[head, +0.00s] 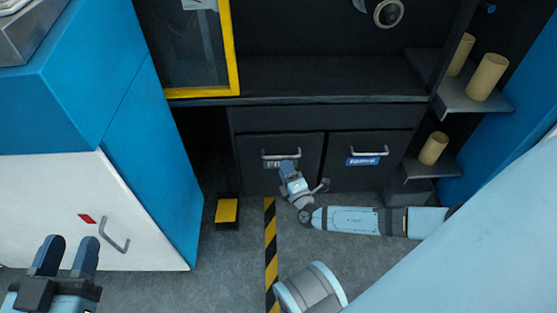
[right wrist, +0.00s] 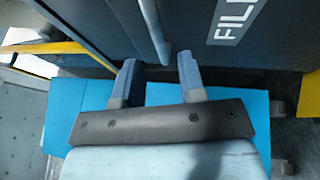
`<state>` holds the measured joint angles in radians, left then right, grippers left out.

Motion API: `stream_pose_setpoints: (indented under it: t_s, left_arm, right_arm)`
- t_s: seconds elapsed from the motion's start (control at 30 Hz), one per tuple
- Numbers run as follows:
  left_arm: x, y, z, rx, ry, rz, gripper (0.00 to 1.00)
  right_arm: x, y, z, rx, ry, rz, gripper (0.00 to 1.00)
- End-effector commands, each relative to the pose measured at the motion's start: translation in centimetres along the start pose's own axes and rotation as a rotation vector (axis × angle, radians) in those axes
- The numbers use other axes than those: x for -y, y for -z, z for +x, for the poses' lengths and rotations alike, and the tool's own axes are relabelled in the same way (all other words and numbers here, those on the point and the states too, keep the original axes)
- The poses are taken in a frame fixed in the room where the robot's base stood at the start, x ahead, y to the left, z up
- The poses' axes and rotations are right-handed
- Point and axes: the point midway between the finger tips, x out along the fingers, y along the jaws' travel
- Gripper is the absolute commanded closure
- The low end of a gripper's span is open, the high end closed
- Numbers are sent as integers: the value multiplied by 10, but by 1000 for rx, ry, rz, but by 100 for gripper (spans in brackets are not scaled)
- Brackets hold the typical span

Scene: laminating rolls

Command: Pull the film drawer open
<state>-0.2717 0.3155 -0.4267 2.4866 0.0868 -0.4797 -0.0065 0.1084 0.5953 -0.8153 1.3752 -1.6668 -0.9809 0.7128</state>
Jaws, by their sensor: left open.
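The film drawer (head: 253,178) is the left of two dark fronts under the black counter and looks flush. Its grey bar handle (head: 270,154) also shows in the right wrist view (right wrist: 152,30), beside a label reading "FIL", cut off by the frame. My right gripper (head: 288,168) is at this drawer front, just below the handle, and partly covers the label. In the right wrist view its fingers (right wrist: 157,72) are apart, with the handle's end between or just beyond the tips; contact cannot be told. My left gripper (head: 66,256) is open and empty at lower left.
A second drawer (head: 370,176) with a blue label is to the right. Shelves with tan rolls (head: 487,77) stand at right. A white cabinet (head: 70,190) is at left. A yellow-topped block (head: 227,211) and striped floor tape (head: 270,245) lie in front.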

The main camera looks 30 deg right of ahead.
Motion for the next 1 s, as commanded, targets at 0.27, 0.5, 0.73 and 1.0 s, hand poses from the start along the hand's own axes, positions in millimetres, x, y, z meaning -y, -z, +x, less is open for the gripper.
stream_pose_setpoints:
  t_s: [0.27, 0.5, 0.73, 1.0]
  left_arm:
    - [5, 0, 2, -40, 5, 68, 57]
    - [6, 1, 3, -49, 6, 83, 57]
    - [6, 1, 2, -48, 3, 89, 57]
    - [6, 1, 2, -47, 3, 89, 57]
  right_arm:
    - [2, 0, 43, 0, 0, 1, 63]
    - [1, 0, 53, 1, 2, 1, 63]
    - [0, 0, 52, 1, 2, 1, 72]
    - [0, 0, 52, 0, 2, 1, 100]
